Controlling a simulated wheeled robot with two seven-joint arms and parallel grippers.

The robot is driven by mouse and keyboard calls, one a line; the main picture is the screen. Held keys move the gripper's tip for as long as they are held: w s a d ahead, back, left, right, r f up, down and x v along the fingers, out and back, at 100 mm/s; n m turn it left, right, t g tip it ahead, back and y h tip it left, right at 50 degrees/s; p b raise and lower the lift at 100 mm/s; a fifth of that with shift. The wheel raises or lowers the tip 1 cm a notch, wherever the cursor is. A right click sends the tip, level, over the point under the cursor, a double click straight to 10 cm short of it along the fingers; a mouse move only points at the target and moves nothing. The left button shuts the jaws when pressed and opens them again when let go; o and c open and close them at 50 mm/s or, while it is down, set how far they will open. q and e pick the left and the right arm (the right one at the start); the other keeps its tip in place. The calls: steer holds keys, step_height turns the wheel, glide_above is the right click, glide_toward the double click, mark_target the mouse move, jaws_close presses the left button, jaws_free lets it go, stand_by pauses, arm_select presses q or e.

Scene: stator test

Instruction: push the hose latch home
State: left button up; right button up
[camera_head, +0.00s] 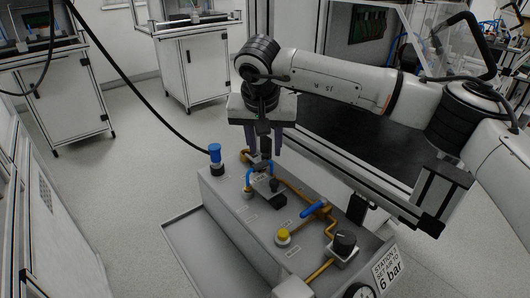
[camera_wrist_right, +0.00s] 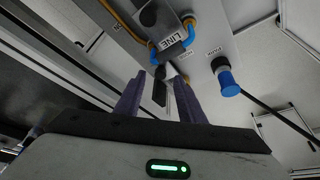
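The grey station box (camera_head: 208,190) stands below my right arm. A blue hose connector (camera_head: 215,153) sits upright on its far left corner with the black hose (camera_head: 146,102) running into it. My right gripper (camera_head: 264,146) points down over the far end of the box, right of the connector. Its two purple fingers (camera_wrist_right: 160,82) are apart. A dark narrow piece (camera_wrist_right: 160,88) shows between them; I cannot tell if it is the latch or if they touch it. My left gripper is out of view.
A dark bench surface (camera_head: 355,145) lies behind right. Open floor lies left.

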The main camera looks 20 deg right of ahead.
steer(key=shift+x, duration=1.25)
